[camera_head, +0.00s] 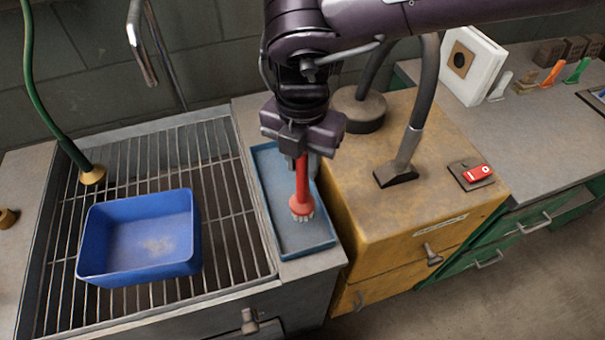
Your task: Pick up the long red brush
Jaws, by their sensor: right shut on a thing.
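The long red brush (302,188) hangs upright, handle up and bristles down, over a shallow blue-grey tray (309,245). My right gripper (299,152) is above it and shut on the upper end of its handle. The white bristles are near the tray floor; I cannot tell whether they touch it. The top of the handle is hidden by the gripper. My left gripper is not in view.
A blue bin (140,272) stands on the metal grate (230,215) at left. A yellow cabinet (400,220) with a lamp-like arm (415,130) and a red-switched box (474,174) stands right of the tray. A green hose (45,115) hangs at far left.

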